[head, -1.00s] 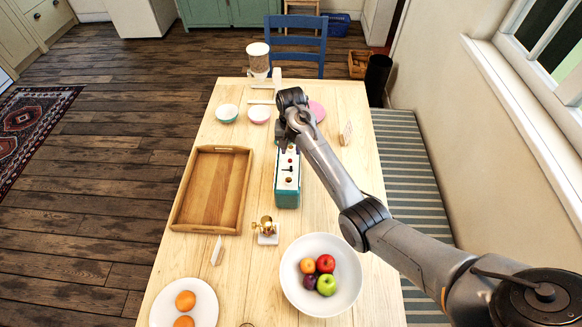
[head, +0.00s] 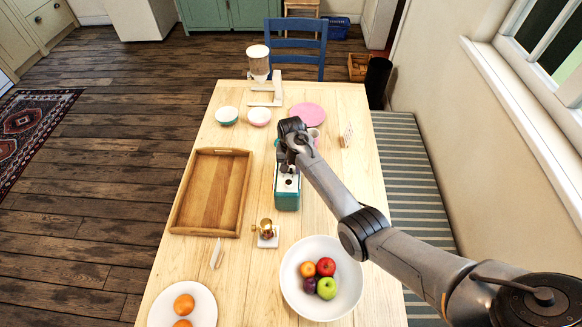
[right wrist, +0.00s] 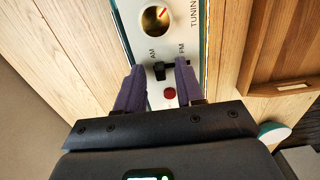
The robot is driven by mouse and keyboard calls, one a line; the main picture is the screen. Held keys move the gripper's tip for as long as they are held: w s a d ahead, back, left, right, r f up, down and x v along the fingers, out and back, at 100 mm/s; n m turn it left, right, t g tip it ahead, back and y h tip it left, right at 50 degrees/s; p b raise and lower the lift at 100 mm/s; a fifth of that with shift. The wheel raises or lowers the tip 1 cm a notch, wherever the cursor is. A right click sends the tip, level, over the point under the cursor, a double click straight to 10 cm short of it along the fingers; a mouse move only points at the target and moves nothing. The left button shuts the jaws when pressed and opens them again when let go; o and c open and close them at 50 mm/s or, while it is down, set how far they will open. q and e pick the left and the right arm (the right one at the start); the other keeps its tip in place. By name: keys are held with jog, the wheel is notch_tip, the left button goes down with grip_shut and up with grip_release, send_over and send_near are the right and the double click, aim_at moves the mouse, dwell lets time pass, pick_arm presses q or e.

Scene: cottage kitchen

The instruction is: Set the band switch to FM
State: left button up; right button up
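The radio (head: 287,200) is a teal box with a white top panel, standing mid-table in the head view. In the right wrist view, its panel shows a gold tuning knob (right wrist: 155,20), a red button (right wrist: 169,93) and the black band switch (right wrist: 159,70) under the labels AM and FM. The switch's lever appears nearer the AM label. My right gripper (right wrist: 158,82) is open, its two purple-grey fingers apart on either side of the switch. The right finger is close to the FM end; I cannot tell whether it touches. In the head view my right gripper (head: 289,167) covers much of the panel. My left gripper is out of view.
A wooden tray (head: 240,200) lies left of the radio. A small brass item on a white base (head: 268,241) and a fruit bowl (head: 345,300) stand nearer. Bowls, a pink plate (head: 310,113) and a dispenser (head: 258,62) stand farther back. Table right of the radio is largely clear.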

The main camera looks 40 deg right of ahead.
grip_shut()
jog(key=shift+r, duration=0.1)
dwell(1.2)
